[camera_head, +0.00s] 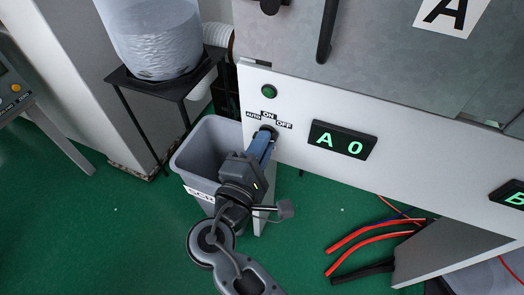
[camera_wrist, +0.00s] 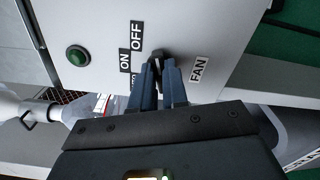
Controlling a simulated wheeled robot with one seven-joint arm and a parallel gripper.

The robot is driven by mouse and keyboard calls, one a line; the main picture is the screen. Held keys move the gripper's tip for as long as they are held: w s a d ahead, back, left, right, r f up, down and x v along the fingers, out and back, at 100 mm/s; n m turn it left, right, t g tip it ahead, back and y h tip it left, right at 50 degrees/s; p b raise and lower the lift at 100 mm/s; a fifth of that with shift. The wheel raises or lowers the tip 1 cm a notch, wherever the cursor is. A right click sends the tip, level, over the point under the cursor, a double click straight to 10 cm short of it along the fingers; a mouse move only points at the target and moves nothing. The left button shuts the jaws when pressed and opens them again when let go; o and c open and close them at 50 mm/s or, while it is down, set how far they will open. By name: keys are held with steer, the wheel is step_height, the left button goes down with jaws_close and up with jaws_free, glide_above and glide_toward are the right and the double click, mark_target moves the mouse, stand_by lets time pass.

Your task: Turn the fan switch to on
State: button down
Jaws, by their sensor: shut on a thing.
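The fan switch (camera_head: 272,129) is a small black knob on the white panel (camera_head: 300,105), under the labels AUTO, ON and OFF. It also shows in the wrist view (camera_wrist: 157,54), between the ON and OFF labels on one side and the FAN label (camera_wrist: 199,69) on the other. My gripper (camera_head: 266,137) reaches up to the panel, and its two blue fingers (camera_wrist: 160,75) are shut on the knob. The fingers cover much of the knob and part of the AUTO label in the wrist view. I cannot tell which label the knob points to.
A round green button (camera_head: 269,91) sits above the labels. A display reading A 0 (camera_head: 341,140) is to the right. A grey bin (camera_head: 190,150) stands below left, near a black stand (camera_head: 182,88) with a clear bag. Red hoses (camera_head: 365,240) lie on the floor.

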steer(key=shift+f+m+b, duration=0.25)
steer(key=shift+m+b, duration=1.15)
steer(key=shift+m, duration=0.3)
steer(key=shift+r, duration=0.1)
steer(key=c, duration=1.1)
jaws_free()
steer(key=shift+c, duration=0.2)
steer(key=v, duration=0.7)
steer(key=shift+s, duration=0.4)
